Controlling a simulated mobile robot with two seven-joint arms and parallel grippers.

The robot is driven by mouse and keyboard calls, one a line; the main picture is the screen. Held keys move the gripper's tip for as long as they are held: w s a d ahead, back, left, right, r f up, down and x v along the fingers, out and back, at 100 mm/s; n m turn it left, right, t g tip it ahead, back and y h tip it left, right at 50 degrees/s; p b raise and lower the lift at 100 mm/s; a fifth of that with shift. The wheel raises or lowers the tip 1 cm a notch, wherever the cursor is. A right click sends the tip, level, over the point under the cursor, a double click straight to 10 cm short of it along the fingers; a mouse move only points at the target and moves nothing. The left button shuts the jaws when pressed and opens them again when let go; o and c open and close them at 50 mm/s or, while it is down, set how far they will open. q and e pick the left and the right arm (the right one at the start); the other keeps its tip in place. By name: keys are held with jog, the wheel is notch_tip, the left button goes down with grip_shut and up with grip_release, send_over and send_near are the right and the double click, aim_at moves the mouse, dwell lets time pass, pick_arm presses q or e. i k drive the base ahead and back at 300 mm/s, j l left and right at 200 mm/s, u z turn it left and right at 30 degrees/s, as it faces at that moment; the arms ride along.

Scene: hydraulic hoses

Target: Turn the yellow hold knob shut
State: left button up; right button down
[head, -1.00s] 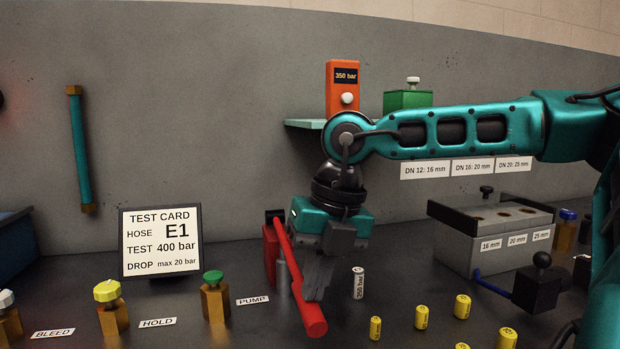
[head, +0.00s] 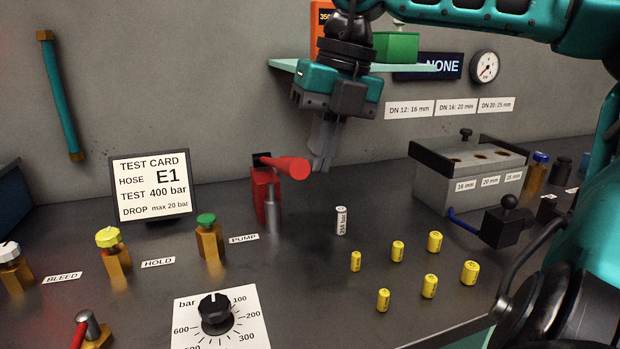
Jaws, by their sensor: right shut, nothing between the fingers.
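The yellow hold knob (head: 108,237) sits on a brass valve body (head: 117,262) at the left of the bench, beside the HOLD label (head: 158,262). My right gripper (head: 322,168) hangs from above, shut and empty, close to the end of the red pump lever (head: 285,165); I cannot tell if they touch. It is well to the right of the yellow knob and higher. My left gripper is not in view.
A white knob (head: 8,251) and a green knob (head: 206,220) flank the yellow one. The test card (head: 150,187) stands behind it. A black dial (head: 215,310) and a red-handled valve (head: 90,330) are in front. Several yellow cylinders (head: 398,251) stand to the right.

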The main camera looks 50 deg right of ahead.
aim_at(108, 238)
jog(key=k, duration=1)
